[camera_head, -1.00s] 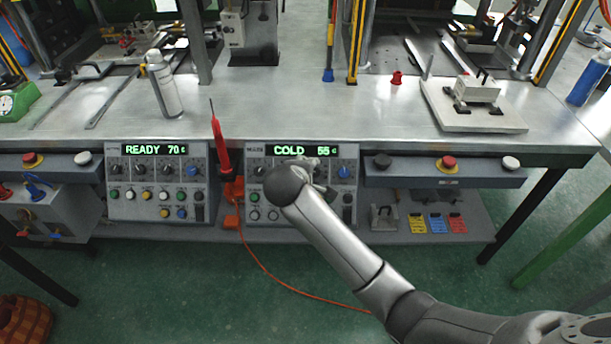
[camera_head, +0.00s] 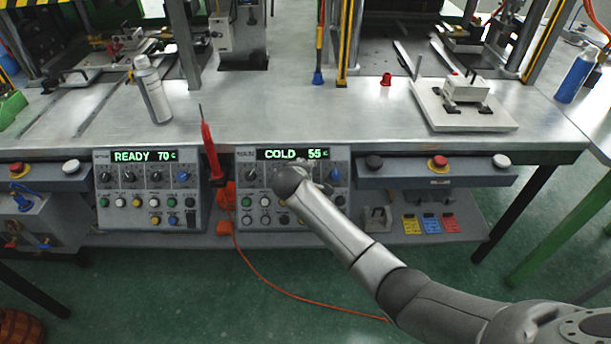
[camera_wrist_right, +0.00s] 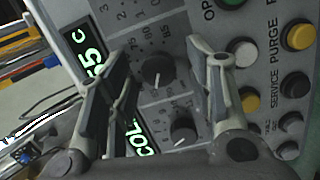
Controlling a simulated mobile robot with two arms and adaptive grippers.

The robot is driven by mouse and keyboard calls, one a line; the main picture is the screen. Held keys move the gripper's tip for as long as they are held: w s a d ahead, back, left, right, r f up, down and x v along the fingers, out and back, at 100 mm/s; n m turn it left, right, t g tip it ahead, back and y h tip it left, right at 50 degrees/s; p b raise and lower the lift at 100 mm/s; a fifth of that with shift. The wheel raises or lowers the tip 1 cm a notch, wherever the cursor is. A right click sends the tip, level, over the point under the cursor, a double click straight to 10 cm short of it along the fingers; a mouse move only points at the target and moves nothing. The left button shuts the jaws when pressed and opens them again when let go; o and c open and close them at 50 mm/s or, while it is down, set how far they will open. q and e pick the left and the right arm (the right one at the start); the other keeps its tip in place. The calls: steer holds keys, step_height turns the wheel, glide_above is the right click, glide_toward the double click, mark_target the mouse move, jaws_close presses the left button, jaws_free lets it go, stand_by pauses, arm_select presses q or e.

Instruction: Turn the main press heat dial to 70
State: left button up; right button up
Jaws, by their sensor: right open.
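The right control panel (camera_head: 262,225) has a green display (camera_head: 293,154) reading COLD 55 C. My right gripper (camera_head: 312,172) is in front of its dial row and hides part of it. In the right wrist view my right gripper (camera_wrist_right: 160,58) is open, its two fingers on either side of a black dial (camera_wrist_right: 157,71) with a numbered scale. I cannot tell whether the fingers touch it. A second black dial (camera_wrist_right: 183,131) is below it in that view. The display (camera_wrist_right: 90,65) is partly hidden by a finger. My left gripper is not in view.
The left control panel (camera_head: 150,190) reads READY 70 C. A red pen-like tool (camera_head: 210,150) with an orange cable stands between the panels. Push buttons (camera_wrist_right: 299,36) lie close to the right finger. A bar with red and white buttons (camera_head: 437,172) is right of the panel.

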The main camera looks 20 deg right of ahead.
steer(key=c, duration=1)
steer(key=shift+c, duration=0.2)
steer(key=m+p, duration=0.2)
steer(key=m, duration=0.1)
steer(key=shift+r+m, duration=0.15)
steer(key=shift+m, duration=0.25)
steer(key=m+g+y+p, duration=0.1)
steer(key=m, duration=0.3)
steer(key=shift+p, duration=0.4)
steer(key=m+y+p, duration=0.1)
steer(key=m, duration=0.3)
steer(key=shift+d, duration=0.15)
steer(key=m+p, duration=0.1)
steer(key=m, duration=0.3)
steer(key=shift+d+m+y, duration=0.1)
steer(key=shift+m+y, duration=0.3)
